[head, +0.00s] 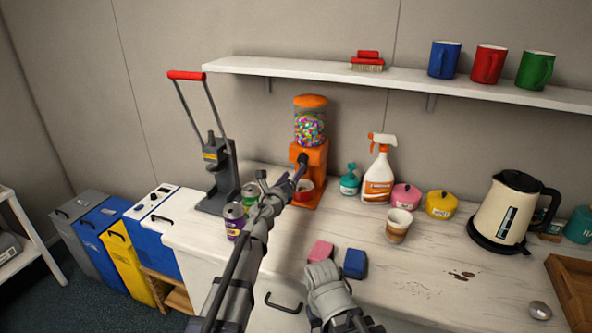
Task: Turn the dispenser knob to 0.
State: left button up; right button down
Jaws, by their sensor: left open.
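The dispenser (311,147) is orange with a clear globe of colourful candies. It stands on the white counter against the wall. Its dark knob (303,159) is on the front of the orange body; its setting is too small to read. My left gripper (297,175) is open, just in front of and slightly below the knob. I cannot tell whether it touches the knob. A grey link of my right arm shows at the bottom middle; no right fingers are visible.
A can crusher (222,175) and cans (234,219) stand left of my left arm. A shelf (400,78) with mugs runs above. Sponges (355,263) lie near the front edge.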

aim_at(301, 161)
pick_arm(q)
jog(key=m, duration=0.7)
jog(key=shift+w, duration=0.1)
jog(key=shift+x, duration=3.95)
grip_shut()
